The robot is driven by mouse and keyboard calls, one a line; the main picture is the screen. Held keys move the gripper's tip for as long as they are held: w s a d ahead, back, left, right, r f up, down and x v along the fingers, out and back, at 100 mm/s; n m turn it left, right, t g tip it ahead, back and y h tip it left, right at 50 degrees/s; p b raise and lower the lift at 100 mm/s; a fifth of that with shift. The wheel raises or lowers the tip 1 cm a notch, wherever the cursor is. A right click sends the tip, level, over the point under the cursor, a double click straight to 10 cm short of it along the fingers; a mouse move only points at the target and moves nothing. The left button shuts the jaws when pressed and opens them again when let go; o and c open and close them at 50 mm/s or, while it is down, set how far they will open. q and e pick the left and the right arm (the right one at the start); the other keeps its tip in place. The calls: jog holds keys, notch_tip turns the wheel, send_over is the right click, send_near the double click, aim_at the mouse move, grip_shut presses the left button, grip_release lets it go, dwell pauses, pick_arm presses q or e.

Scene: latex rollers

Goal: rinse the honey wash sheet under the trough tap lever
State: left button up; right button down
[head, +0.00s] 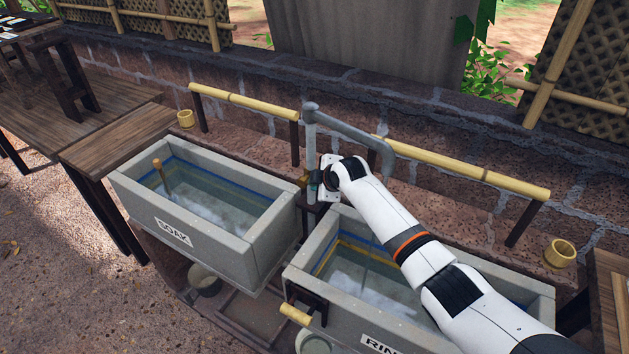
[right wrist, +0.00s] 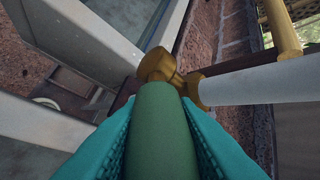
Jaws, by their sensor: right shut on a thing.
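The grey tap pipe (head: 350,130) stands between the two troughs, and its spout bends down over the RINSE trough (head: 292,282). My right gripper (head: 316,183) is at the tap's upright. In the right wrist view its teal fingers (right wrist: 160,135) are shut around the green tap lever (right wrist: 160,125), which joins a brass valve (right wrist: 157,66) on the grey pipe. My arm hides part of the RINSE trough. I cannot make out the honey wash sheet in either view. No water stream can be made out at the spout. My left gripper is not in view.
The SOAK trough (head: 190,240) stands left with water and a wooden stick (head: 161,174) in it. Bamboo rails (head: 245,100) run behind the troughs. Bamboo cups stand left (head: 186,118) and right (head: 560,253). A bamboo handle (head: 295,314) sticks out at the RINSE trough's front.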

jog(key=shift+w+a+r, duration=0.1)
jog(key=shift+w+r, duration=0.05)
jog(key=shift+r, duration=0.25)
jog(key=c, duration=1.1)
grip_release()
jog(key=shift+c, duration=0.2)
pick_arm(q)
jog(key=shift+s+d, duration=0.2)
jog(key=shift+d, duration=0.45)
pick_arm(e)
jog(key=shift+f, duration=0.15)
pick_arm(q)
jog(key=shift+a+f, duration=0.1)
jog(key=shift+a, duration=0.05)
pick_arm(e)
jog(key=shift+s+r, duration=0.4)
pick_arm(q)
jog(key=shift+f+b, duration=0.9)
jog(key=shift+b, duration=0.05)
pick_arm(e)
jog(key=s+d, duration=0.5)
jog(key=s, duration=0.6)
jog(key=shift+d, duration=0.1)
